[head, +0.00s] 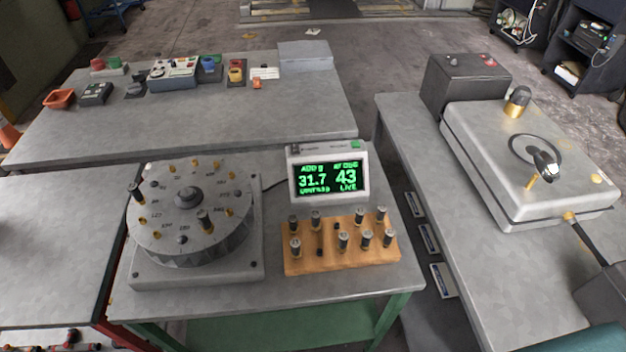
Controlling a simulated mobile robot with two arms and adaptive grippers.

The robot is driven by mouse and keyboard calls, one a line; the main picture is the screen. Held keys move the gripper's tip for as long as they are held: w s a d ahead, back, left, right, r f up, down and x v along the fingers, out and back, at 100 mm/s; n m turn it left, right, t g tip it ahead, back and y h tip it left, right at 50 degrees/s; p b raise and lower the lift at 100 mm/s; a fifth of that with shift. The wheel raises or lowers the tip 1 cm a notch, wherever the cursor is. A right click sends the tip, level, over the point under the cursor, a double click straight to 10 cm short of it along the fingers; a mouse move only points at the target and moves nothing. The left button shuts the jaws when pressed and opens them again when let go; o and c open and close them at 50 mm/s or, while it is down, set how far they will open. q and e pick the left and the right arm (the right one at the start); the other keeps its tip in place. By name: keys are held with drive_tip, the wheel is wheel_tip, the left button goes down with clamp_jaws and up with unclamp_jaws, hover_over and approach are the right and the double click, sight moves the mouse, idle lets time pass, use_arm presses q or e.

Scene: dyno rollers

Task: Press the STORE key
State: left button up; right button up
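A display unit (330,178) stands at the back of the middle bench, its lit green screen showing 31.7 and 43 with the word LIVE. A small green key (355,144) sits on its top right edge. Any lettering on the key is too small to read, so I cannot tell whether it is STORE. Neither of my grippers can be made out in the head view.
A round dial fixture (187,212) with pegs stands left of the display. A wooden block (342,259) holding several metal cylinders lies in front of it. A grey lidded machine (530,150) and dark box (466,82) are at right. Assorted switches line the rear bench (215,115).

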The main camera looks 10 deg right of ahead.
clamp_jaws()
idle(0.8)
